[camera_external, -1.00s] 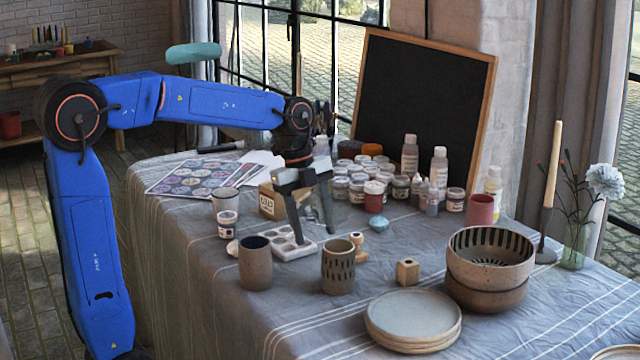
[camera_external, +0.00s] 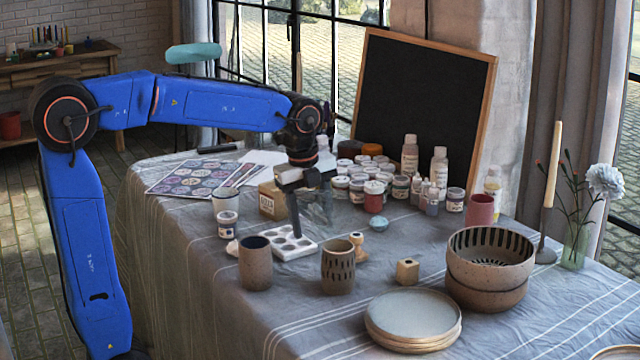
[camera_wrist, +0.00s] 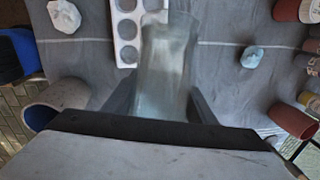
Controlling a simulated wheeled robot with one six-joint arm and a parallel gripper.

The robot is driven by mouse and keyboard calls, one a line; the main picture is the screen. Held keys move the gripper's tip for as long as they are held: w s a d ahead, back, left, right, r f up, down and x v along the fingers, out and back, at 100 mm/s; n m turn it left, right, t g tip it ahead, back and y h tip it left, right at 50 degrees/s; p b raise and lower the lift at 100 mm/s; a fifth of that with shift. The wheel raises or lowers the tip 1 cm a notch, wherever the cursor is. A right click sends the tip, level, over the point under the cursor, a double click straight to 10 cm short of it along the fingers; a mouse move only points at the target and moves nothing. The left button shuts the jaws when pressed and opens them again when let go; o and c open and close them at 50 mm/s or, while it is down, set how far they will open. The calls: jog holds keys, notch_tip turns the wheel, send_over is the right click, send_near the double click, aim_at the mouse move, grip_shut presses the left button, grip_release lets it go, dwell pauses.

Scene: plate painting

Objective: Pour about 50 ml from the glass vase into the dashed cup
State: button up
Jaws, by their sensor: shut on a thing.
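The dashed cup (camera_external: 338,268), brown with short dark marks, stands upright near the front of the cloth-covered table. My gripper (camera_external: 297,235) is behind and left of it, above the white paint palette. In the wrist view my gripper (camera_wrist: 160,105) is shut on the clear glass vase (camera_wrist: 165,60), which lies between the two fingers. The vase is only faintly visible in the outside view, just right of the finger. It looks pale inside, but I cannot tell the liquid level. I cannot pick out the dashed cup surely in the wrist view.
A plain cup (camera_external: 256,264) with a dark blue inside stands left of the dashed cup. Paint jars crowd the back.

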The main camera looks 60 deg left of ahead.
jog(key=shift+d+r+y+p, duration=0.15)
jog(key=shift+r+y+p, duration=0.2)
jog(key=shift+r+y, duration=0.25)
dwell(0.6)
jog(key=shift+r+p, duration=0.4)
jog(key=shift+p, duration=0.3)
dwell(1.7)
jog(key=shift+a+f+h, duration=0.15)
jog(key=shift+f+h, duration=0.2)
jog(key=shift+f, duration=0.25)
jog(key=shift+a+f+h, duration=0.15)
jog(key=shift+f+h, duration=0.2)
jog(key=shift+f, duration=0.25)
jog(key=shift+f+h, duration=0.25)
jog(key=shift+h, duration=0.05)
jog(key=shift+d, duration=0.2)
jog(key=shift+d+f+h, duration=0.15)
jog(key=shift+h, duration=0.65)
dwell(0.3)
